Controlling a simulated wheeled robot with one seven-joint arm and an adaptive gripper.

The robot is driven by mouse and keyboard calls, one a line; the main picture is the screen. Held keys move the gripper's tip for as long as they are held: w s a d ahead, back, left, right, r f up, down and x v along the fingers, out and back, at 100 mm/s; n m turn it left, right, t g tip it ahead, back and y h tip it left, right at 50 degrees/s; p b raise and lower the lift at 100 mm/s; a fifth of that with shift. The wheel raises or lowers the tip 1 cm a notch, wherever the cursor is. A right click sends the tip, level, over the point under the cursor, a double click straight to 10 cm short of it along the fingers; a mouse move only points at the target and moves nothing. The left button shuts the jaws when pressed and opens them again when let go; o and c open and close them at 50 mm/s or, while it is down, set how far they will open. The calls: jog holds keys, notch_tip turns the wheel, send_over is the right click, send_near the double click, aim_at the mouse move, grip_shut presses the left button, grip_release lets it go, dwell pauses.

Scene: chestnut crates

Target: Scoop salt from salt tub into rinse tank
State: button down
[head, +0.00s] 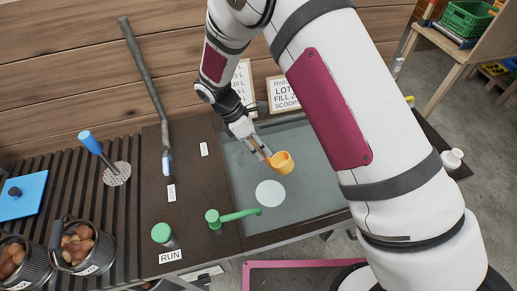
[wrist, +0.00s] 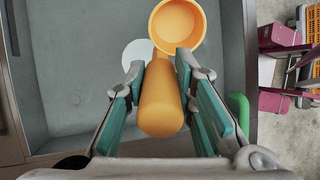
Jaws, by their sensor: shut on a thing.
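My gripper (head: 262,147) is shut on the handle of an orange scoop (head: 282,163). In the wrist view the handle lies between the two teal-padded fingers (wrist: 165,88), and the scoop's round cup (wrist: 177,27) is beyond them. The inside of the cup looks plain orange, with no salt that I can make out. The scoop is over the grey rinse tank (head: 243,172), apart from its floor. A pale round disc (head: 270,193) shows on the tank floor; I cannot tell what it is. No salt tub can be made out; my arm hides much of the right side.
A green tap (head: 232,216) reaches over the tank's front left. A green button (head: 162,234) stands by the RUN label. Two framed signs (head: 283,94) stand behind the tank. Buckets of chestnuts (head: 77,246) and a blue-handled skimmer (head: 104,158) are at left. A white bottle (head: 452,159) is at right.

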jog(key=shift+s+d+r+y+p, duration=0.25)
jog(key=shift+r+y+p, duration=0.35)
jog(key=shift+p, duration=0.15)
jog(key=shift+s+d+r+t+y+p, duration=0.15)
jog(key=shift+d+r+t+y+p, duration=0.4)
jog(key=shift+y+p, duration=0.55)
jog(key=shift+d+r+y+p, duration=0.15)
jog(key=shift+d+y+p, duration=0.2)
jog(key=shift+y, duration=0.25)
jog(key=shift+d+r+y+p, duration=0.1)
jog(key=shift+d+y+p, duration=0.1)
jog(key=shift+y+p, duration=0.3)
jog(key=shift+d, duration=0.1)
